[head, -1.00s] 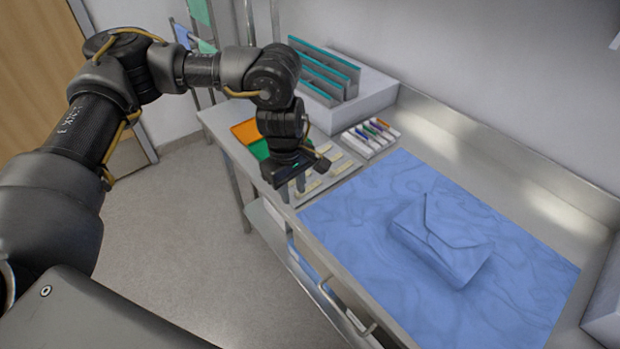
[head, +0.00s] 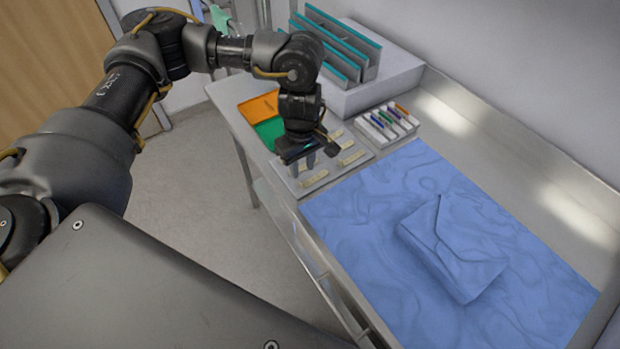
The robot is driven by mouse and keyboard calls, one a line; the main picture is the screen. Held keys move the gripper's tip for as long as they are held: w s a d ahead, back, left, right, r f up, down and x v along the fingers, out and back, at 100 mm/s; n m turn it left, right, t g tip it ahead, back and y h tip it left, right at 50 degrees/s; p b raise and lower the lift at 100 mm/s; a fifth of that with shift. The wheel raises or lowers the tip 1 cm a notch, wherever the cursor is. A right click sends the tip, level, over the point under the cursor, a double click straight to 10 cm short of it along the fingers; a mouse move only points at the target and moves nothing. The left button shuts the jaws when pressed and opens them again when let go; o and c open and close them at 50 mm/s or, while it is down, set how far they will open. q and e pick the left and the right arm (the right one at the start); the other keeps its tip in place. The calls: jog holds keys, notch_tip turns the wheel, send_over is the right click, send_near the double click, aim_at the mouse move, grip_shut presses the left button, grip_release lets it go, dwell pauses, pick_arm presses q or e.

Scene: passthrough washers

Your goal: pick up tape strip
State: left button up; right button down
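Several short cream tape strips lie on a light grey tray (head: 366,161) on the steel counter. One tape strip (head: 354,158) lies at the tray's right side, another tape strip (head: 315,178) near its front edge. My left gripper (head: 303,166) points down over the tray's left part. Its two fingers look apart, with no strip visible between them. The fingers and wrist hide part of the tray and any strip beneath. I cannot tell whether the fingertips touch the tray. My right gripper is not in view.
A blue wrapped pack (head: 452,250) lies on a blue cloth (head: 350,215). Beside the tray are an orange bin (head: 258,107), a green bin (head: 270,131) and a rack of coloured markers (head: 389,121). A grey holder with teal-edged panels (head: 385,78) stands behind.

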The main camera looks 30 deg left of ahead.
aim_at(301, 183)
pick_arm(q)
jog(key=shift+s+d+f, duration=0.1)
jog(key=shift+s+f+p, duration=0.2)
jog(key=shift+f+p, duration=0.15)
jog(key=shift+p, duration=0.1)
jog(key=f+p, duration=0.1)
jog(key=f, duration=0.2)
jog(key=shift+s+f, duration=0.2)
jog(key=shift+f, duration=0.4)
grip_shut()
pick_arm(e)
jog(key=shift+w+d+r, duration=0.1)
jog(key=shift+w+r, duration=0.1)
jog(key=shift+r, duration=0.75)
